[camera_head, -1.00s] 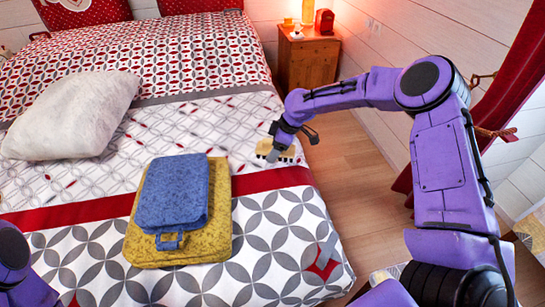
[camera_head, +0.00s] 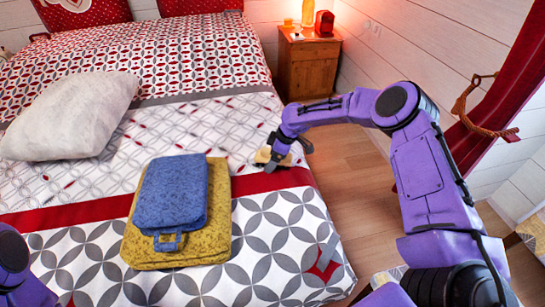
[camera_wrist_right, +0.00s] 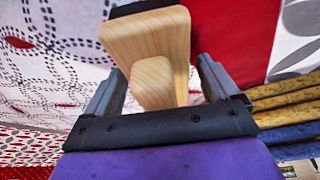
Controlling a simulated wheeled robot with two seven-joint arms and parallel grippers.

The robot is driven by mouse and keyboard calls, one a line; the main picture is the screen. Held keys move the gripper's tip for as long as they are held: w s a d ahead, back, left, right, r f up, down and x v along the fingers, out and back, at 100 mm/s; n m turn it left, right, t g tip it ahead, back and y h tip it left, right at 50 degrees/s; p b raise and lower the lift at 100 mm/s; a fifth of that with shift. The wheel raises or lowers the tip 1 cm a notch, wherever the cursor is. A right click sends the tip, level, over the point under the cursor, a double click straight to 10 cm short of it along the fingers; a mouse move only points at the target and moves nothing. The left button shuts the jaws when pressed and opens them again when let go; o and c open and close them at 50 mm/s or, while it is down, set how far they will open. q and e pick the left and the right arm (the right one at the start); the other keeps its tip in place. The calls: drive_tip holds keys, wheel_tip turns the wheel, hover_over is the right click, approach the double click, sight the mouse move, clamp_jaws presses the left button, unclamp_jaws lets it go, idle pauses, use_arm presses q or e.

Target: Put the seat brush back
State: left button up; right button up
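The seat brush (camera_head: 262,156) is a pale wooden brush on the right part of the bed, near the red stripe. In the right wrist view its wooden back and knob-like handle (camera_wrist_right: 153,84) lie between the fingers, with a dark part at the far end. My right gripper (camera_head: 273,157) is low over the brush. Its fingers (camera_wrist_right: 160,88) are apart, one on each side of the handle, with gaps showing. The gripper hides part of the brush in the head view. My left gripper is out of view; only part of my left arm shows at the lower left.
A folded blue cloth item (camera_head: 172,196) lies on a yellow one (camera_head: 218,236) on the bed (camera_head: 265,240), left of my right gripper. A white pillow (camera_head: 70,115) lies farther left. A wooden nightstand (camera_head: 308,72) with a lamp stands behind. A red curtain (camera_head: 490,110) hangs at right.

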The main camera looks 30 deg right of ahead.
drive_tip(key=shift+r, duration=0.4)
drive_tip(key=p+v, duration=0.1)
drive_tip(key=v, duration=1)
drive_tip(key=shift+s+d+r, duration=0.1)
drive_tip(key=shift+s+r, duration=0.05)
drive_tip(key=shift+r, duration=0.15)
